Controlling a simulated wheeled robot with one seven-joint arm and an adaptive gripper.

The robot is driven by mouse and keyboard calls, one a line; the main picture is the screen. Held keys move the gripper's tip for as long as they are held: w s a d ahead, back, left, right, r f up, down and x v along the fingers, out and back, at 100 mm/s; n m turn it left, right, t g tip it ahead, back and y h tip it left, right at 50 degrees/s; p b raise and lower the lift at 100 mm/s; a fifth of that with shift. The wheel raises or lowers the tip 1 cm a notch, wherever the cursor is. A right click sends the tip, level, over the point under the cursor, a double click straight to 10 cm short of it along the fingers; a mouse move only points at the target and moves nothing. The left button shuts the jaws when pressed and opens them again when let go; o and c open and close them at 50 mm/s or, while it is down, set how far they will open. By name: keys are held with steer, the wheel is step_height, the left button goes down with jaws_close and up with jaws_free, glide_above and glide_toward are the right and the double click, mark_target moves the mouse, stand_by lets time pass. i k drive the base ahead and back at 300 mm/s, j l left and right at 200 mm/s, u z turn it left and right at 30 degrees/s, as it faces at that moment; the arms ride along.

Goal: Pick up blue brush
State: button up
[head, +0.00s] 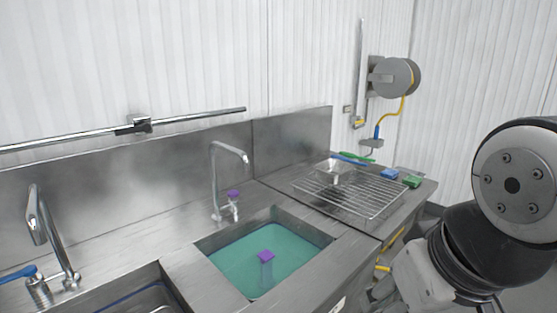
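A long, thin blue object (350,159), possibly a brush handle, lies at the back of the steel counter on the right, beside a long green one (358,157). A small blue block (390,173) lies nearer the counter's right end, next to a green block (412,181). At this size I cannot tell which blue object is the brush. My arm fills the right edge of the view, to the right of the counter and nearer than these objects. I cannot make out my gripper's fingers.
A wire rack (372,199) covers much of the right counter. A sink of greenish water (225,260) holds a purple-topped object (266,257). Taps (243,152) rise behind the sinks. A hose reel (398,77) with a yellow hose hangs on the wall.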

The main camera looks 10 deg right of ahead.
mark_target(338, 158)
steer(key=i+l+z, duration=0.25)
steer(key=l+z, duration=0.15)
steer(key=i+l+z, duration=0.6)
steer(key=z, duration=0.2)
steer(key=i+z, duration=0.4)
steer(key=i+l+u, duration=0.1)
steer(key=i+u, duration=0.15)
steer(key=i, duration=0.15)
steer(key=i+l+u, duration=0.2)
steer(key=i, duration=0.15)
steer(key=i+l+u, duration=0.1)
steer(key=i+u, duration=0.4)
steer(key=i+l+u, duration=0.2)
steer(key=u, duration=0.3)
steer(key=i+l+u, duration=0.5)
steer(key=i, duration=0.1)
